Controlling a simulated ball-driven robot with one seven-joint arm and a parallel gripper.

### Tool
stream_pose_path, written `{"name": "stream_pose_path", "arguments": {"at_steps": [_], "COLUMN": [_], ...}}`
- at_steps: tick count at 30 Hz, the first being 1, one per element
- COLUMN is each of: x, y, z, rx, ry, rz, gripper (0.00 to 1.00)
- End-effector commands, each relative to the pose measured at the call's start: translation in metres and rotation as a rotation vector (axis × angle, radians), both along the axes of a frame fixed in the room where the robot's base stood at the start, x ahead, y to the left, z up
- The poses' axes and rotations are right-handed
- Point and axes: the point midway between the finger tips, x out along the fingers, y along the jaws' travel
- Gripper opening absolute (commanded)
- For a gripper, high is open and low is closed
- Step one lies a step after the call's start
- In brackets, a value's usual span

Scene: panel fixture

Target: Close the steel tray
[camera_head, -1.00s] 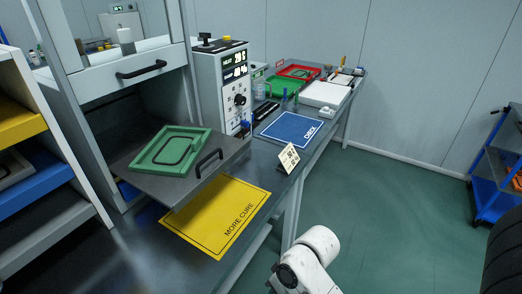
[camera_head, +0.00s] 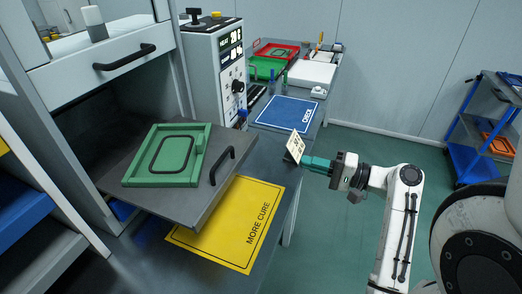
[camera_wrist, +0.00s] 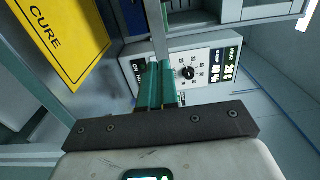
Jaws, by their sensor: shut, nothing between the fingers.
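The steel tray (camera_head: 200,207) is pulled out of the cabinet opening, with a black handle (camera_head: 222,166) on its front edge. A green frame (camera_head: 167,155) with a dark ring-shaped outline lies on it. My gripper (camera_head: 305,161) is right of the tray, beyond the bench's front edge and apart from the handle. Its teal fingers (camera_wrist: 157,85) are together and empty in the wrist view. The tray is not clearly seen in the wrist view.
A yellow MORE CURE mat (camera_head: 230,240) lies below the tray. A small sign (camera_head: 295,146) stands at the bench edge beside my fingers. A control box (camera_head: 217,75) stands behind the tray. A blue mat (camera_head: 287,112) lies farther back. Floor at right is open.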

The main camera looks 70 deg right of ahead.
Motion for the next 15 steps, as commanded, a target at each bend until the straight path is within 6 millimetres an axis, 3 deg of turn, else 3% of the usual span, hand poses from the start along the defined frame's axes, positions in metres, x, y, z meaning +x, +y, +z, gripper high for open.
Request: {"name": "stream_pose_path", "arguments": {"at_steps": [5,15], "x": [0.020,0.087], "y": [0.002,0.004], "z": [0.001,0.002], "rx": [0.001,0.000], "ry": [0.000,0.001], "rz": [0.006,0.006], "gripper": [0.00,0.00]}}
